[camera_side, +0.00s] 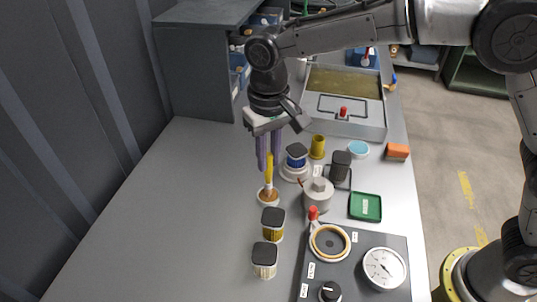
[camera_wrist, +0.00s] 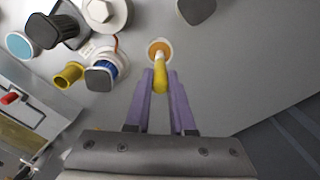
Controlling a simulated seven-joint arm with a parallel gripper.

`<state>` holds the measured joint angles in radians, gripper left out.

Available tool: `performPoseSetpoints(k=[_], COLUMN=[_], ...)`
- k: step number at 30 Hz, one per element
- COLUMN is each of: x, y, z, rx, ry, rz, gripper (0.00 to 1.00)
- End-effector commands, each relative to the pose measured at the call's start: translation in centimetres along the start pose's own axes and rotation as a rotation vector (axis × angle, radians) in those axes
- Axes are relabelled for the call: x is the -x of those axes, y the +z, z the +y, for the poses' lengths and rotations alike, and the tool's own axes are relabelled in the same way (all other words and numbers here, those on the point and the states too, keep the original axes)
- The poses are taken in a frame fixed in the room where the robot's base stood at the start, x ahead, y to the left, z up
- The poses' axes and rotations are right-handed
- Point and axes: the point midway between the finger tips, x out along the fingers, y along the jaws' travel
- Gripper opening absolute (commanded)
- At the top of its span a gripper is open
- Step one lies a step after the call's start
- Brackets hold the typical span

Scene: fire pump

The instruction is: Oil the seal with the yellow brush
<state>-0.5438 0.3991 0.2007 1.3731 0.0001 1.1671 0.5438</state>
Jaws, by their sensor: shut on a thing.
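My gripper (camera_side: 268,157) points down with its purple fingers shut on the yellow brush (camera_side: 269,168). The brush is upright, with its lower end in a small cup of amber oil (camera_side: 268,197). In the wrist view the brush (camera_wrist: 161,80) lies between the fingertips (camera_wrist: 160,85), and the cup rim (camera_wrist: 159,49) shows around its end. The bristles are hidden in the cup. The likely seal is a tan ring (camera_side: 330,242) on the dark panel at front right, well apart from the brush.
Jars with dark lids (camera_side: 272,223) (camera_side: 264,259) stand in front of the cup. A grey pot (camera_side: 318,194), a blue-banded jar (camera_side: 296,157) and a green tray (camera_side: 365,207) are to its right. A gauge (camera_side: 385,267) sits on the panel. The table's left side is clear.

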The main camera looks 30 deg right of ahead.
Motion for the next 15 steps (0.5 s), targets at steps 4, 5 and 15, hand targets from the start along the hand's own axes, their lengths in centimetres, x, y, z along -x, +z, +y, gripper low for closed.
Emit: performPoseSetpoints(k=[4, 5, 15], x=[-0.21, -0.22, 0.22], y=[0.01, 0.01, -0.01], z=[0.01, 0.01, 0.01], rx=[0.0, 0.0, 0.0], ry=[0.002, 0.002, 0.002], rz=[-0.002, -0.002, -0.003], gripper=[0.0, 0.0, 0.0])
